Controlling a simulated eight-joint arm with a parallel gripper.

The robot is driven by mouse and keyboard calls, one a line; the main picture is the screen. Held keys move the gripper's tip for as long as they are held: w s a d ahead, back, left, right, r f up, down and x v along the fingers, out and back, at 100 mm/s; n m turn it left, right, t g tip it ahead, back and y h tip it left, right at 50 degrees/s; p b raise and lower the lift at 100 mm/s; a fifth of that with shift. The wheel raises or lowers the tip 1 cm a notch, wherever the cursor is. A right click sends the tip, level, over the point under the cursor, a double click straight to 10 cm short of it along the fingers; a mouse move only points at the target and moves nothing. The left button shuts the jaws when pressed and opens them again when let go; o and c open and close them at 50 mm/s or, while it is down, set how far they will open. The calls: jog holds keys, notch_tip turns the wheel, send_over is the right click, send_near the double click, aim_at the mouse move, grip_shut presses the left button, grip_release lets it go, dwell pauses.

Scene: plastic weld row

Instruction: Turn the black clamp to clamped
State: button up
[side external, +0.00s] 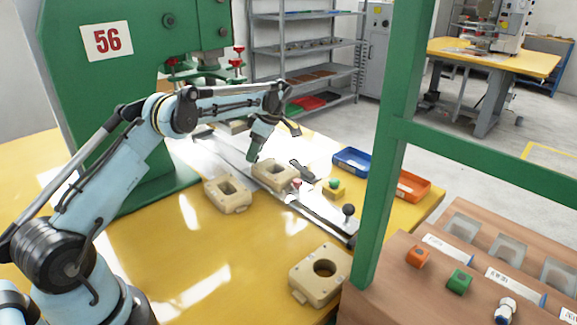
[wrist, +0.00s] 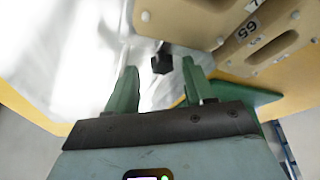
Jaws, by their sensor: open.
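My gripper (side external: 273,145) hangs above the metal rail at the middle of the yellow table, its jaws apart and empty. In the wrist view its two green fingers (wrist: 160,72) stand apart, with a small black knob (wrist: 162,60) showing between their tips. I cannot tell whether the knob is touched. In the side external view a dark lever-like part (side external: 301,169), possibly the black clamp, lies just right of the tan block (side external: 274,174) on the rail. Its clamped or unclamped position is too small to tell. A black ball knob (side external: 348,210) stands at the rail's near end.
Tan blocks stand left of the rail (side external: 228,194) and at the table's front (side external: 320,272). A small yellow block (side external: 334,190), a blue bin (side external: 352,161) and an orange bin (side external: 412,187) lie to the right. A green post (side external: 392,150) rises at the table's right edge.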

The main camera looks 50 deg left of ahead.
jog(key=m, duration=0.1)
jog(key=m+t, duration=0.1)
jog(key=m, duration=0.2)
jog(key=shift+s+d+m+t+y, duration=0.1)
jog(key=shift+s+m+t+y, duration=0.2)
jog(key=shift+t, duration=0.1)
jog(key=m, duration=0.2)
jog(key=m+t, duration=0.1)
jog(key=m, duration=0.1)
jog(key=shift+s+r+t, duration=0.1)
jog(key=shift+s+t, duration=0.05)
jog(key=shift+t, duration=0.15)
jog(key=w+v, duration=0.1)
jog(key=v, duration=1.1)
jog(key=s+d+r+m+t+h, duration=0.2)
jog(key=s+d+r+m+t, duration=0.1)
jog(key=s+d+m, duration=0.6)
jog(key=shift+s+d+t, duration=0.4)
jog(key=shift+s+d, duration=0.8)
jog(key=shift+d, duration=0.35)
jog(key=shift+r, duration=0.15)
jog(key=s+d+f+m+t+h, duration=0.2)
jog(key=s+d+f+m, duration=0.3)
jog(key=s, duration=0.4)
jog(key=shift+d+f+m+h, duration=0.15)
jog(key=shift+d+m+h, duration=0.15)
jog(key=shift+d+m, duration=0.6)
